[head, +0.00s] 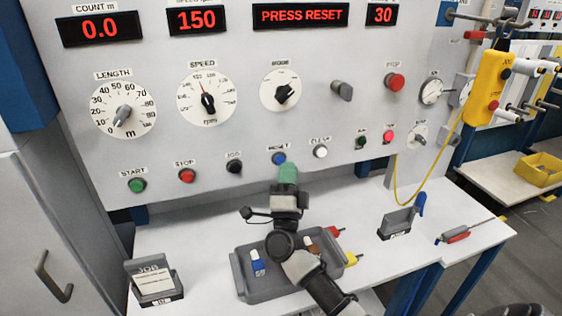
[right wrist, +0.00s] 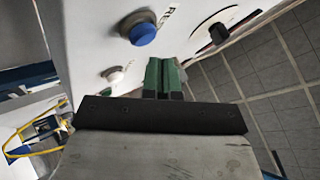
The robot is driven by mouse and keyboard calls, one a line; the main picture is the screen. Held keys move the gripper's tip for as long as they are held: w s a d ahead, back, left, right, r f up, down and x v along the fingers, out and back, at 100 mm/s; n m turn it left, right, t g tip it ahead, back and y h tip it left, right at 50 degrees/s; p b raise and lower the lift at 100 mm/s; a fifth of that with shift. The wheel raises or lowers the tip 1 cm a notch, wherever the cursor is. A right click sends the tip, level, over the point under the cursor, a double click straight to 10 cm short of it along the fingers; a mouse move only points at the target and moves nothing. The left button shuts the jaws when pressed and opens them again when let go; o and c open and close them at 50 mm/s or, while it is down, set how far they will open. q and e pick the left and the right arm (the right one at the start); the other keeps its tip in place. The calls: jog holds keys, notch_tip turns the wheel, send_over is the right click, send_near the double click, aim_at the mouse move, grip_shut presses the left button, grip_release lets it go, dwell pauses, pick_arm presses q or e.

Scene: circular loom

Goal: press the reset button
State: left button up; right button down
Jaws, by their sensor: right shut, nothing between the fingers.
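The blue reset button (head: 279,158) sits in the lower row of the grey control panel, under a label. It shows large in the right wrist view (right wrist: 141,31), sticking out from the panel. My right gripper (head: 288,174), with green fingertips, is shut and empty just below the button in the head view. In the right wrist view its shut fingertips (right wrist: 165,76) point toward the panel, beside the blue button and apart from it in the picture. The display above (head: 300,15) reads "PRESS RESET". My left gripper is not in view.
A black button (head: 234,162) and a white button (head: 320,152) flank the blue one. A grey tray (head: 262,293) with small items stands on the white bench below my right arm. A job card holder (head: 155,284) stands at the left.

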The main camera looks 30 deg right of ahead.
jog(key=shift+w, duration=0.1)
dwell(0.7)
jog(key=shift+w+d, duration=0.15)
jog(key=shift+w, duration=0.2)
jog(key=shift+w+d+b, duration=0.1)
jog(key=shift+w+b, duration=0.3)
dwell(0.6)
jog(key=shift+s, duration=0.2)
jog(key=shift+s+a+p, duration=0.25)
jog(key=shift+s+p, duration=0.15)
jog(key=shift+s, duration=0.25)
jog(key=shift+s+a+p, duration=0.2)
jog(key=shift+s+p, duration=0.1)
jog(key=shift+s, duration=0.5)
jog(key=shift+s+a+p, duration=0.15)
jog(key=shift+s+p, duration=0.2)
jog(key=shift+s, duration=0.5)
jog(key=shift+s+a+p, duration=0.2)
jog(key=shift+s+p, duration=0.1)
jog(key=shift+s, duration=0.5)
